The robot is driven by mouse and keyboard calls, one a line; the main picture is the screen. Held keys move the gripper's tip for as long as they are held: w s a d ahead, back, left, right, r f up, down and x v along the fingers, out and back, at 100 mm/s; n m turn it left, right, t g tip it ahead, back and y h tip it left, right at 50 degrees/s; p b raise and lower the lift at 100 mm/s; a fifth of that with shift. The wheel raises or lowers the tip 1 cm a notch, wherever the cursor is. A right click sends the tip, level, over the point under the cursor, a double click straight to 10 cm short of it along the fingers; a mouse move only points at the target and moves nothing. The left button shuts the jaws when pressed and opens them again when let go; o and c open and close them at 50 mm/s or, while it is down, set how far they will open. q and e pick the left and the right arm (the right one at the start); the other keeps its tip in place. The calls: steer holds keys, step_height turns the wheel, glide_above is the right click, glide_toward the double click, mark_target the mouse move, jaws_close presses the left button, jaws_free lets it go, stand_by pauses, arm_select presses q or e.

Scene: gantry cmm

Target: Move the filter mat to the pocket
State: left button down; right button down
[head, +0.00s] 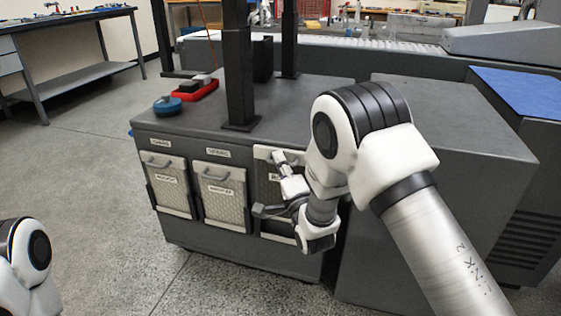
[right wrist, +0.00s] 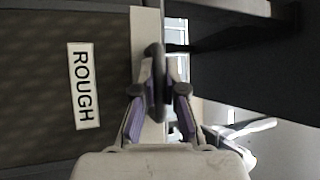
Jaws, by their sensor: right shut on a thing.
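A filter mat (right wrist: 60,95) with a dark mesh face, a pale top strip and a label reading ROUGH fills the left of the right wrist view. In the head view its mesh (head: 266,190) is partly hidden by my right wrist, at the rightmost place on the cabinet front. My right gripper (right wrist: 159,95) is shut on the mat's dark handle; it also shows in the head view (head: 281,163). How deep the mat sits in its place is hidden. My left gripper is out of view; only part of the left arm shows at lower left.
Two similar framed mats, left (head: 168,182) and middle (head: 222,194), sit upright on the grey cabinet's front under small labels. A red tray (head: 196,91), a blue round object (head: 167,106) and a black post (head: 238,75) stand on the cabinet top (head: 310,95). The floor at front left is clear.

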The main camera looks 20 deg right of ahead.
steer(key=shift+f, duration=0.5)
steer(key=shift+f, duration=0.15)
steer(key=shift+f+b, duration=0.6)
steer(key=shift+f, duration=0.2)
stand_by(0.3)
steer(key=shift+f, duration=0.1)
